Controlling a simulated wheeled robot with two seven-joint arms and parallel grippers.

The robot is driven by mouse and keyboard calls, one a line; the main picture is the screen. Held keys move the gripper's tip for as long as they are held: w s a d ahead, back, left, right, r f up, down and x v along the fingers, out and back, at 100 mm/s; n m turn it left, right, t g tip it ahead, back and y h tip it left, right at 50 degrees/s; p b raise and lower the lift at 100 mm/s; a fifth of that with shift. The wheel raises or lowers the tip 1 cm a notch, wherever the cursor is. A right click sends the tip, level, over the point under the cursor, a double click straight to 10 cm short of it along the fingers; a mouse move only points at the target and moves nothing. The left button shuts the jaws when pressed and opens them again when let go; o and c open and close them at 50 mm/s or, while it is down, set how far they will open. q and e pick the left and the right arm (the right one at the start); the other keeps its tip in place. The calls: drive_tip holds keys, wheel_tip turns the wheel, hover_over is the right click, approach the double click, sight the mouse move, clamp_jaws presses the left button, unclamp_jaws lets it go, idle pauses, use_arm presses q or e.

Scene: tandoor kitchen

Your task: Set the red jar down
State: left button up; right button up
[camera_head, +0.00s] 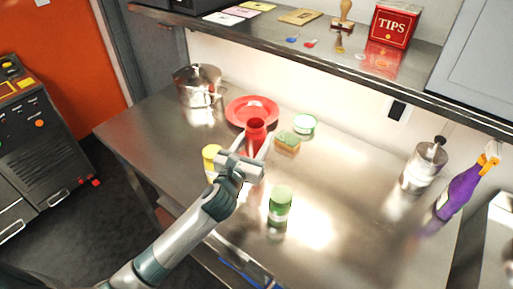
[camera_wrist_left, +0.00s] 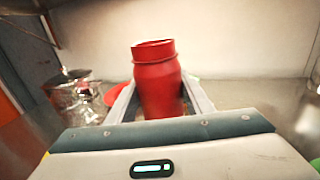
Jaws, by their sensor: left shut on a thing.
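The red jar (camera_head: 256,133) stands upright between the fingers of my left gripper (camera_head: 258,146), over the steel counter. My left gripper is shut on it. The jar also shows in the left wrist view (camera_wrist_left: 158,82), with a finger on each side. I cannot tell whether the jar's base touches the counter, because the gripper and wrist hide its lower part. My right gripper is in neither view.
A red plate (camera_head: 268,105) lies behind the jar. A sponge (camera_head: 288,142) and a green-rimmed tin (camera_head: 304,125) are right of it. A yellow jar (camera_head: 211,157) and green jar (camera_head: 281,198) stand nearer. A steel pot (camera_head: 198,86) is back left. Counter space at right (camera_head: 345,190) is clear.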

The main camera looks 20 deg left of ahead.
use_arm(q)
drive_tip(key=shift+r, duration=0.4)
drive_tip(key=shift+s, duration=0.1)
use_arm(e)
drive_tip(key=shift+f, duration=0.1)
use_arm(q)
drive_tip(key=shift+s+f+b, duration=0.15)
drive_tip(key=shift+s+b, duration=0.15)
drive_tip(key=s+a+n+y+b, duration=0.1)
drive_tip(key=s+b, duration=0.3)
drive_tip(key=s, duration=0.6)
drive_tip(key=shift+y+b, duration=0.3)
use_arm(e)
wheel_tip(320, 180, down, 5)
use_arm(q)
drive_tip(key=shift+a, duration=0.1)
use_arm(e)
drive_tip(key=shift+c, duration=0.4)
